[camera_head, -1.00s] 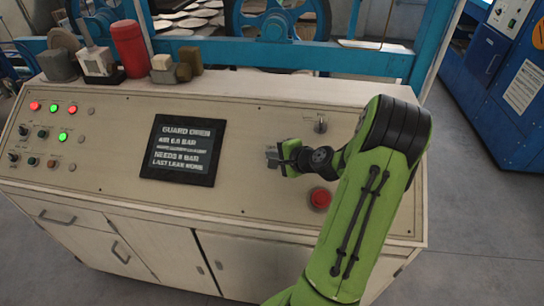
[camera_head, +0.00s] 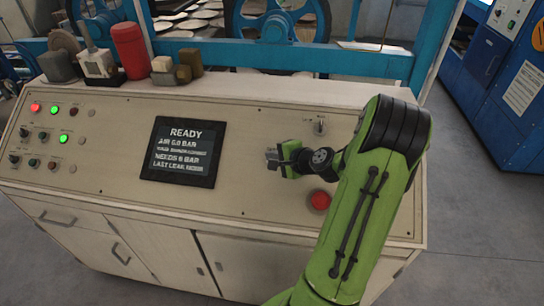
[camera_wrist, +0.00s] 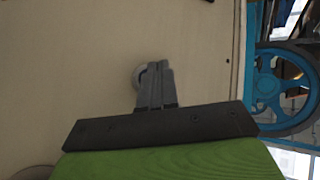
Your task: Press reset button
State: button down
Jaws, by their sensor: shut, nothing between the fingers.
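My gripper (camera_head: 272,156) is shut and empty, at the right half of the sloped control panel (camera_head: 260,120), right of the screen. In the wrist view its closed fingers (camera_wrist: 155,72) point at the panel. A round grey-white part (camera_wrist: 139,76) shows partly behind the fingertips; whether they touch it I cannot tell. No label reading reset is legible. The screen (camera_head: 181,151) reads READY on its top line, with AIR 6.0 BAR below. A red round button (camera_head: 320,200) sits on the panel below and right of my gripper.
A small switch (camera_head: 320,127) is above right of my gripper. Indicator lamps and knobs (camera_head: 63,138) fill the panel's left end. A red cylinder (camera_head: 129,50) and small blocks stand on the back ledge. Blue machine framing with a wheel (camera_head: 277,27) rises behind.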

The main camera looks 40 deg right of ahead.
jog(key=shift+s+r, duration=0.1)
jog(key=shift+r, duration=0.15)
jog(key=r+p, duration=0.1)
jog(key=s+a+r+p, duration=0.1)
jog(key=r, duration=0.1)
jog(key=a+r+p, duration=0.1)
jog(key=shift+s+a+r, duration=0.1)
jog(key=shift+s+r, duration=0.05)
jog(key=shift+s, duration=0.1)
dwell(0.8)
jog(key=s+a+r+n+g+y, duration=0.1)
jog(key=s+a+r+n+g, duration=0.15)
jog(key=a+n, duration=0.6)
jog(key=s+a+r+n+g, duration=0.1)
jog(key=a+r+n+g, duration=0.3)
jog(key=a, duration=0.7)
jog(key=s+a+r+n, duration=0.2)
jog(key=s+a+n, duration=0.1)
jog(key=s, duration=0.4)
jog(key=s+a+r+n, duration=0.2)
jog(key=s+n, duration=0.3)
jog(key=s, duration=0.3)
jog(key=shift+a+r+h, duration=0.2)
jog(key=shift+a+h, duration=0.2)
jog(key=shift+a, duration=0.1)
